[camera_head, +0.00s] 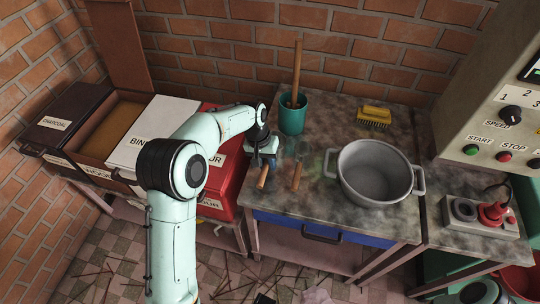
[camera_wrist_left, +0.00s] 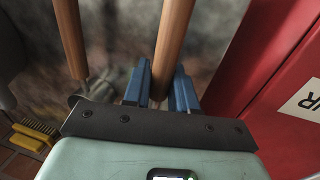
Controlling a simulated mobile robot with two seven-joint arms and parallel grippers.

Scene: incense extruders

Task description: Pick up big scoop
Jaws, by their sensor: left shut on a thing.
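Two wooden handles lie side by side near the front left of the stone-topped table. My left gripper (camera_head: 263,158) reaches down over the left handle (camera_head: 262,179). In the left wrist view its blue fingers (camera_wrist_left: 161,88) are shut on this handle (camera_wrist_left: 174,40), one finger on each side. The second handle (camera_head: 296,176) lies just to the right and is free; it also shows in the left wrist view (camera_wrist_left: 69,38). The scoop heads are hidden or blend into the dark tabletop, so I cannot tell which scoop is bigger. My right gripper is not in view.
A grey two-handled pot (camera_head: 375,172) stands right of the handles. A teal cup (camera_head: 292,116) with a wooden stick and a yellow brush (camera_head: 374,115) stand behind. A red bin (camera_head: 224,186) is close on the left. A control panel (camera_head: 489,110) is at the far right.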

